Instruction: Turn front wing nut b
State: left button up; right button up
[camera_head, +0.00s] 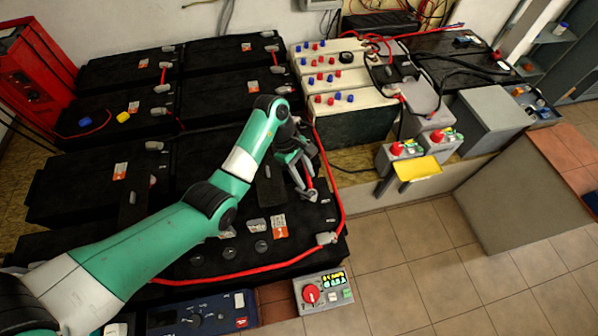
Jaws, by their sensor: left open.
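My left arm reaches in from the lower left over the black batteries. My left gripper (303,191) is open, its fingers pointing down over the right part of the front battery (295,262). A small red piece shows close to the fingertips; I cannot tell whether they touch it. A grey terminal clamp (326,238) with a red cable sits at this battery's right front corner, below the gripper in the picture. No wing nut can be told apart for certain at this size, and none carries a readable letter. My right gripper is not in view.
A red cable (335,180) runs along the batteries' right edge. A grey box with a red knob (311,294) stands at the front. White-topped batteries (340,75) with red and blue caps stand behind. A yellow tray (418,169) is at right; the tiled floor (430,260) there is clear.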

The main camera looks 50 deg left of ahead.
aim_at(303, 192)
pick_arm(q)
jog(key=s+a+r+n+p, duration=0.1)
jog(key=s+a+r, duration=0.15)
jog(key=a, duration=0.25)
jog(key=shift+n, duration=0.3)
jog(key=b+x, duration=0.1)
jog(key=x, duration=0.3)
jog(key=b+x, duration=0.2)
jog(key=x, duration=0.2)
jog(key=b+x, duration=0.2)
jog(key=x, duration=0.2)
jog(key=shift+w+a, duration=0.2)
jog(key=shift+w, duration=0.1)
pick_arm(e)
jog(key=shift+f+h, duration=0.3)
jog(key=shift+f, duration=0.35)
pick_arm(q)
jog(key=shift+c, duration=0.3)
grip_shut()
